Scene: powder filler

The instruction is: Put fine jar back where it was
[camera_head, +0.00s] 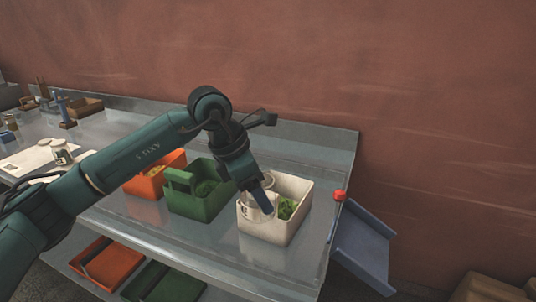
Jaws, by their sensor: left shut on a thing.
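My left gripper (264,202) reaches in from the left, points downward and is shut on a clear jar (252,212) with a pale label and dark lettering. It holds the jar at the white bin (268,230), in front of the green contents on the bin's right side. I cannot tell whether the jar touches the bin. The label is too small to read, so I cannot confirm that this is the fine jar. Another jar (61,154) with a pale label stands on the left of the bench. My right gripper is not in view.
A green bin (203,207) and an orange bin (140,184) stand left of the white bin on the metal bench. A red ball-like knob (339,196) is at the bench's right edge, beside a blue-grey chute (362,248). The bench front right is clear.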

